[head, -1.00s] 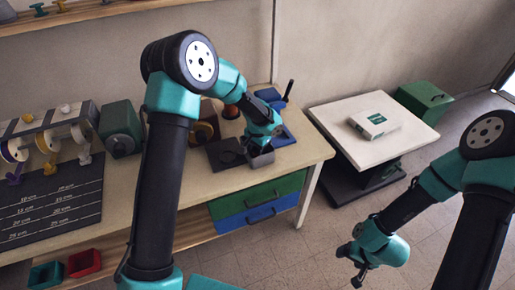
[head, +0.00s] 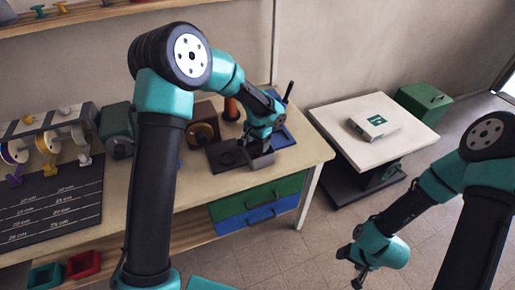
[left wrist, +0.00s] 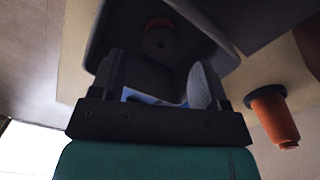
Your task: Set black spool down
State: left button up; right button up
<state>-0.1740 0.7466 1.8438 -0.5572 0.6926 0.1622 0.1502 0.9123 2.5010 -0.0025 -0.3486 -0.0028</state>
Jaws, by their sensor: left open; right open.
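My left gripper (head: 258,149) is open at the small grey bin (head: 264,160) near the right end of the workbench. In the left wrist view its two fingers (left wrist: 163,85) stand apart, with nothing visible gripped between them. Beyond them, inside the dark grey bin (left wrist: 205,25), is a dark round thing with a reddish-brown band (left wrist: 159,38); it may be the black spool, but shadow hides its details. In the head view the arm and bin hide it. My right gripper (head: 360,272) is open and empty, low over the floor, far from the bench.
An orange spool (head: 231,108) stands behind my left gripper and shows in the left wrist view (left wrist: 274,117). A dark plate with a round mark (head: 226,156) lies left of the bin, a blue tray (head: 283,137) right. A white side table (head: 390,145) holds a box.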

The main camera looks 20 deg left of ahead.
aim_at(258, 150)
pick_arm(q)
notch_tip(258, 150, up, 8)
jog(key=shift+f, duration=0.15)
dwell(0.6)
